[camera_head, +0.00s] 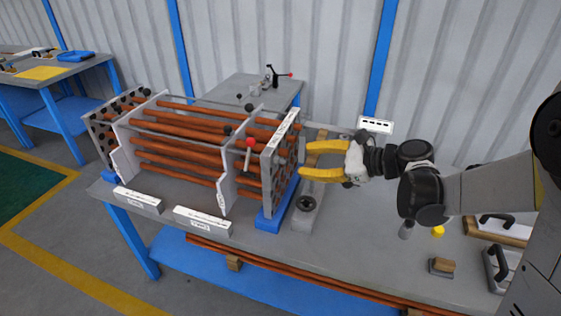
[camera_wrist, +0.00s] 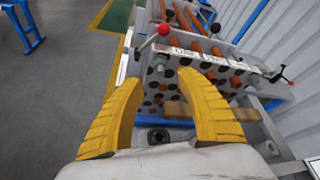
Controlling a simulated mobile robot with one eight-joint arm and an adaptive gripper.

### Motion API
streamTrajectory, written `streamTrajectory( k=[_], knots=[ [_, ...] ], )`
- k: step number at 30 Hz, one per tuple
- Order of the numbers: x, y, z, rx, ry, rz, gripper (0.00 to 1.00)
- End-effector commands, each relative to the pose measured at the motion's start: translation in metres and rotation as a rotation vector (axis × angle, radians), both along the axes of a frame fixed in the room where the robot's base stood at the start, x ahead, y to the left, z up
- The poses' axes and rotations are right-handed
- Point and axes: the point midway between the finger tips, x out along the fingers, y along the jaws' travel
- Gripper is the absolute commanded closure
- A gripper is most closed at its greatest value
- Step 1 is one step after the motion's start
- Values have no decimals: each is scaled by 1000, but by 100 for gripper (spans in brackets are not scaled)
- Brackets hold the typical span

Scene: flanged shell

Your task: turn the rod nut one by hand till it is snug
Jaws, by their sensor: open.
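The tube bundle's near end plate (camera_head: 281,165) faces my gripper. Orange-brown tubes (camera_head: 180,158) run back from it through grey baffles. In the wrist view the end plate (camera_wrist: 178,62) shows rows of dark and orange-brown round ends. I cannot pick out rod nut one for certain in either view; it is too small or hidden. My gripper (camera_head: 305,160) has yellow fingers, spread open and empty, just right of the end plate.
A red-knobbed handle (camera_head: 250,143) stands at the bundle's front near the end plate. A grey fixture with a round socket (camera_head: 306,203) lies below my gripper. White labelled blocks (camera_head: 203,221) line the bench's front edge. A grey side table (camera_head: 245,91) stands behind.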

Motion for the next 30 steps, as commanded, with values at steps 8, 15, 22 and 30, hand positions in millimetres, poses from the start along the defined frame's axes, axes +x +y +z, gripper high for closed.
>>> streamTrajectory(
  k=[8, 15, 22, 30],
  knots=[
    [26, 47, -23, 2, 2, 4, 57],
    [39, 69, -31, 2, 2, 3, 57],
    [41, 72, -31, 2, 4, 1, 57],
    [41, 72, -31, 2, 4, 1, 100]
  ],
)
